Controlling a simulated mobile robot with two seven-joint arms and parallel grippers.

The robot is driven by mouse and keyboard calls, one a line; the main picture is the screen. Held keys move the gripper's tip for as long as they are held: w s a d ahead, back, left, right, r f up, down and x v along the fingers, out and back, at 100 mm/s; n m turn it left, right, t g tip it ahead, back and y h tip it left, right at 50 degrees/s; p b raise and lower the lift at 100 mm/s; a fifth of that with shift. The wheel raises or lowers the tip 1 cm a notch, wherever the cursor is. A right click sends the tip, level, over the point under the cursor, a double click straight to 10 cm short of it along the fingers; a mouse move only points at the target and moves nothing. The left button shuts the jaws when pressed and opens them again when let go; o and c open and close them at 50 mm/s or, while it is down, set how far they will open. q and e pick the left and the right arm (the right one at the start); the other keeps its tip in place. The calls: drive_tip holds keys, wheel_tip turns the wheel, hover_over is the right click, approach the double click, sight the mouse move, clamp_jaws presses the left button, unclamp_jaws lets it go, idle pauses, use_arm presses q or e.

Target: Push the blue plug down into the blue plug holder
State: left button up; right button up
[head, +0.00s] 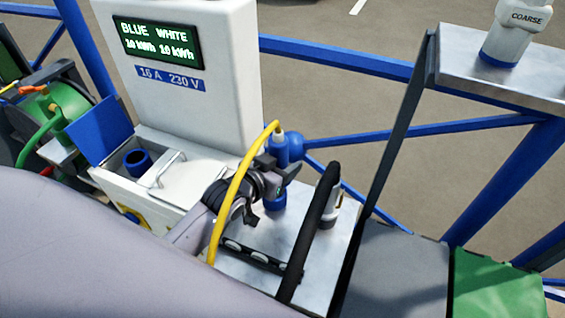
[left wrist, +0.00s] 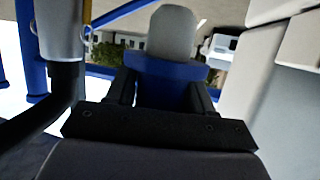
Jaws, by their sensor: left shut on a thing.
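The blue plug (head: 279,150) stands roughly upright above the metal shelf, with a yellow cable (head: 240,178) arching from its top to the lower left. My left gripper (head: 272,178) is shut on the plug. In the left wrist view the plug (left wrist: 165,82) shows as a blue body with a pale grey end between the two dark fingers. A blue ring-like piece (head: 275,200), which looks like the blue plug holder, sits on the shelf just below the gripper. The fingers partly hide the plug's lower end, so I cannot tell how deep it sits. My right gripper is not in view.
A thick black cable (head: 318,215) and a grey-white plug (head: 331,210) stand close right of the gripper. A white power post (head: 190,90) stands behind left, with an open blue lid (head: 100,132) and blue socket (head: 137,161). Blue rails (head: 420,128) run behind.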

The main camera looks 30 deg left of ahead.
use_arm(q)
drive_tip(key=f+b, duration=0.2)
drive_tip(key=w+a+f+b, duration=0.1)
drive_tip(key=f+b, duration=0.1)
drive_tip(key=f, duration=0.1)
drive_tip(key=w+a+f+b, duration=0.1)
drive_tip(key=f+b, duration=0.1)
drive_tip(key=f, duration=0.1)
drive_tip(key=shift+a, duration=0.2)
drive_tip(key=shift+p, duration=0.5)
idle(1.4)
drive_tip(key=shift+f+b, duration=0.35)
drive_tip(key=shift+f, duration=0.2)
idle(0.4)
drive_tip(key=o, duration=1)
drive_tip(key=shift+s+f, duration=0.1)
